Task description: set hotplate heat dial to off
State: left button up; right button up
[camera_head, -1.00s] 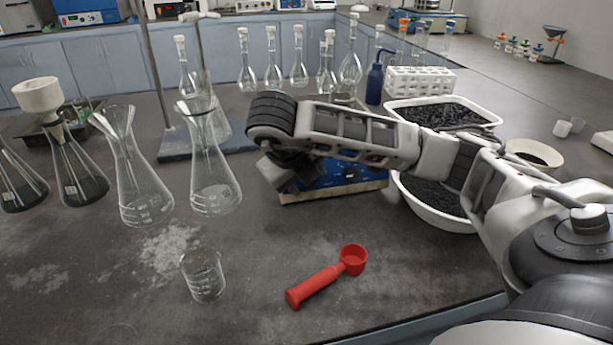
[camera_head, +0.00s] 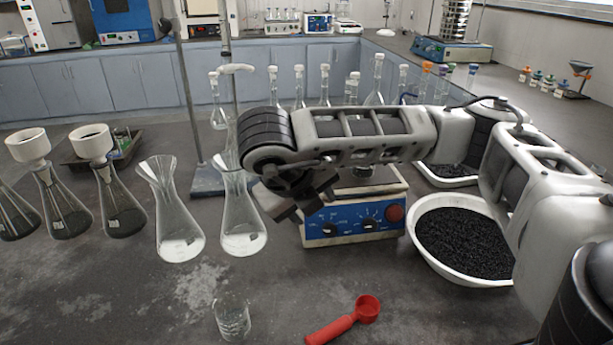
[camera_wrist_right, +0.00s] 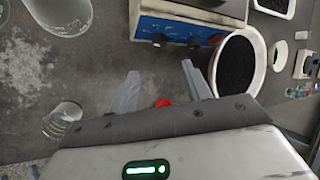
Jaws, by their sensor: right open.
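The hotplate (camera_head: 350,214) stands mid-table, with a blue front panel, a left dark dial (camera_head: 329,230), a middle dark dial (camera_head: 369,225) and a red round knob (camera_head: 394,214). I cannot read which dial is heat. The panel also shows at the top of the right wrist view (camera_wrist_right: 176,30). My right gripper (camera_wrist_right: 160,72) is open and empty, its fingers pointing toward the panel and apart from the dials. In the head view the right gripper (camera_head: 301,207) is at the panel's left, partly hidden by its wrist. My left gripper is not in view.
A white bowl of black grains (camera_head: 430,272) stands right of the hotplate. A conical flask (camera_head: 242,235) stands close on the left. A small beaker (camera_head: 232,318) and a red scoop (camera_head: 345,322) lie nearer the front. The table before the panel is clear.

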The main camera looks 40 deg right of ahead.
jog(key=shift+p+v, duration=0.3)
jog(key=shift+v, duration=1.15)
